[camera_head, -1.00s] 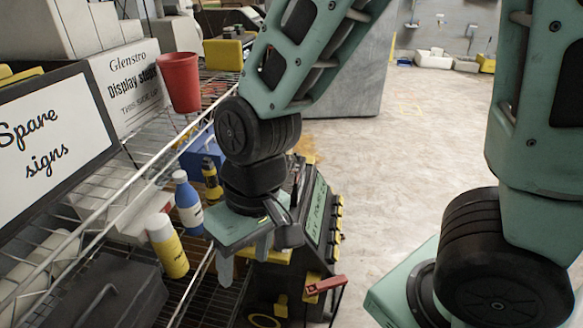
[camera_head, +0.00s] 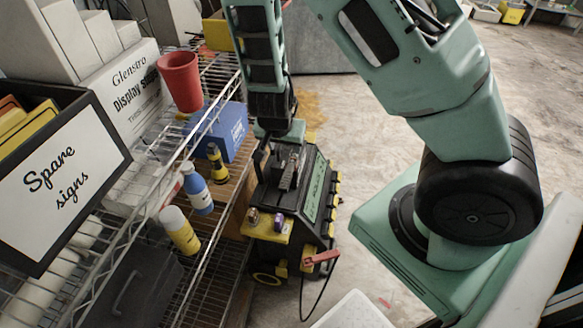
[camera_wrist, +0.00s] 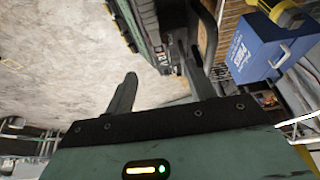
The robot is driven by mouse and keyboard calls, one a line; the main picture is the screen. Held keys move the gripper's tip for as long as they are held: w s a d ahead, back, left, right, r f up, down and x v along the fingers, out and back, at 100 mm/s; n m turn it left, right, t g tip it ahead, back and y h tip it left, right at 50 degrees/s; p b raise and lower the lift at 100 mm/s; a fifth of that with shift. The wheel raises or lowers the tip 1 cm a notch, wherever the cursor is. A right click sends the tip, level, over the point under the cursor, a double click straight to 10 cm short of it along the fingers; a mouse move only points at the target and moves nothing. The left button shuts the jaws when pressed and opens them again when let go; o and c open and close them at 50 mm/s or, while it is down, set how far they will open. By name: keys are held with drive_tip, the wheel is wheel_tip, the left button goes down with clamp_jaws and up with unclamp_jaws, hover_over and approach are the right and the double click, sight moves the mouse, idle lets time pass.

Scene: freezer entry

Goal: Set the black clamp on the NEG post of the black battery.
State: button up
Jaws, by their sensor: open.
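The black battery unit (camera_head: 318,212) stands on the floor beside the wire shelf, with yellow edges and a green label panel. Two small posts, one gold (camera_head: 252,216) and one purple (camera_head: 278,222), stand on its yellow front ledge; I cannot read which is NEG. A dark grey clamp-like piece (camera_head: 287,174), perhaps the black clamp, is on the unit's upper part, just below my gripper. In the wrist view my gripper (camera_wrist: 163,78) is open, its two fingers apart. Dark parts of the unit (camera_wrist: 150,25) lie beyond the fingers. Contact with the clamp-like piece cannot be told.
A red clamp (camera_head: 320,258) with a black cable hangs at the unit's front right. The wire shelf (camera_head: 205,262) on the left holds a blue box (camera_head: 228,132), bottles and a red cup (camera_head: 180,82). Open floor lies to the right.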

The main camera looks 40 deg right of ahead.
drive_tip(key=b, duration=0.2)
hover_over(291, 163)
drive_tip(key=s+a, duration=0.1)
drive_tip(key=a, duration=0.1)
drive_tip(key=f, duration=0.6)
drive_tip(key=shift+s+a+f, duration=0.1)
drive_tip(key=shift+a+f, duration=0.1)
drive_tip(key=shift+f, duration=0.1)
drive_tip(key=shift+d+x, duration=0.15)
drive_tip(key=shift+x, duration=1.2)
drive_tip(key=shift+d+x, duration=0.1)
drive_tip(key=shift+x, duration=1.3)
drive_tip(key=shift+s+r, duration=0.1)
drive_tip(key=shift+r, duration=0.05)
drive_tip(key=c, duration=1.2)
